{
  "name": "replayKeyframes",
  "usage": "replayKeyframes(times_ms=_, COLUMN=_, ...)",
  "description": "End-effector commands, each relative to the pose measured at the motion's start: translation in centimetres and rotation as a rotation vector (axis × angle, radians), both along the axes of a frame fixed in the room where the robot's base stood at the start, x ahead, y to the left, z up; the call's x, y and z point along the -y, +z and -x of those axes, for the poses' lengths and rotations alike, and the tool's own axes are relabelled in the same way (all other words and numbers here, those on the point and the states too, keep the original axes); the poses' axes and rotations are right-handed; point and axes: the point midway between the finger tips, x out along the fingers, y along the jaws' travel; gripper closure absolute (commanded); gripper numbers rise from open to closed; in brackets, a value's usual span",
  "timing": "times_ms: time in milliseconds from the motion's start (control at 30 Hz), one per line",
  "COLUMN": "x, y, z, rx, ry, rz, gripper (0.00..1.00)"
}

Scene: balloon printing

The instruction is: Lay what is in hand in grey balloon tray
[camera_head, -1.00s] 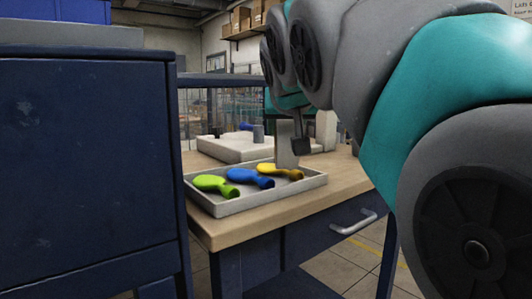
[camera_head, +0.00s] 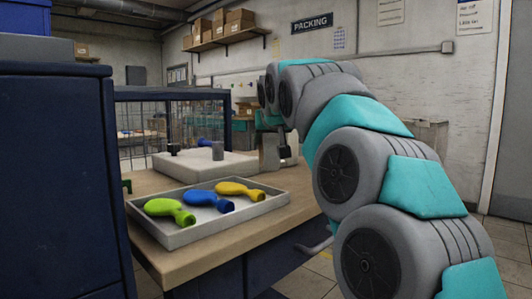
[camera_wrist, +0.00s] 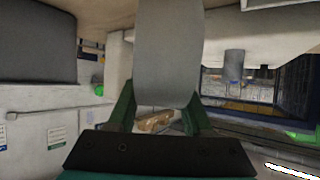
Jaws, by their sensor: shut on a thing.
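The grey tray (camera_head: 185,238) lies on the wooden-topped bench, with a green balloon (camera_head: 165,208), a blue balloon (camera_head: 208,199) and a yellow balloon (camera_head: 238,188) in it. My gripper (camera_wrist: 162,100) is shut on a pale grey flat piece (camera_wrist: 168,45), which fills the gap between its green fingers in the wrist view. I cannot tell exactly what the piece is. In the head view the piece (camera_head: 269,150) hangs upright beyond the tray's far right end, apart from the tray. A dark part of the hand shows beside it; the fingers are too small to make out.
A pale block (camera_head: 200,167) with a grey cylinder (camera_head: 217,151) and a blue item (camera_head: 204,142) stands behind the tray. A dark blue cabinet (camera_head: 55,180) rises at the left. Bare bench top (camera_head: 215,248) shows along the tray's front.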

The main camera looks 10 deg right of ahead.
Motion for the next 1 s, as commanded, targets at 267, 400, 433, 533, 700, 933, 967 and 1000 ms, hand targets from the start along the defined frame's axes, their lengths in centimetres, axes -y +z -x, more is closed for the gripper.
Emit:
replayKeyframes(times_ms=267, x=0.2, y=-1.1, z=-0.3, rx=-0.002, ry=0.0, rz=0.002, gripper=1.0)
replayKeyframes(times_ms=400, x=0.1, y=-2.8, z=-0.4, rx=-0.004, ry=0.001, rz=0.002, gripper=1.0)
replayKeyframes(times_ms=433, x=0.1, y=-3.1, z=-0.3, rx=-0.004, ry=0.001, rz=0.002, gripper=1.0)
replayKeyframes(times_ms=533, x=0.2, y=-3.7, z=-0.3, rx=-0.003, ry=0.001, rz=0.003, gripper=1.0)
replayKeyframes(times_ms=700, x=0.1, y=-3.7, z=-0.4, rx=-0.001, ry=0.001, rz=0.002, gripper=1.0)
replayKeyframes(times_ms=933, x=0.1, y=-3.9, z=-0.4, rx=-0.001, ry=0.001, rz=0.002, gripper=0.46)
replayKeyframes(times_ms=967, x=0.1, y=-3.9, z=-0.4, rx=-0.001, ry=0.001, rz=0.002, gripper=0.42)
replayKeyframes(times_ms=1000, x=0.1, y=-3.9, z=-0.4, rx=-0.001, ry=0.001, rz=0.002, gripper=0.38)
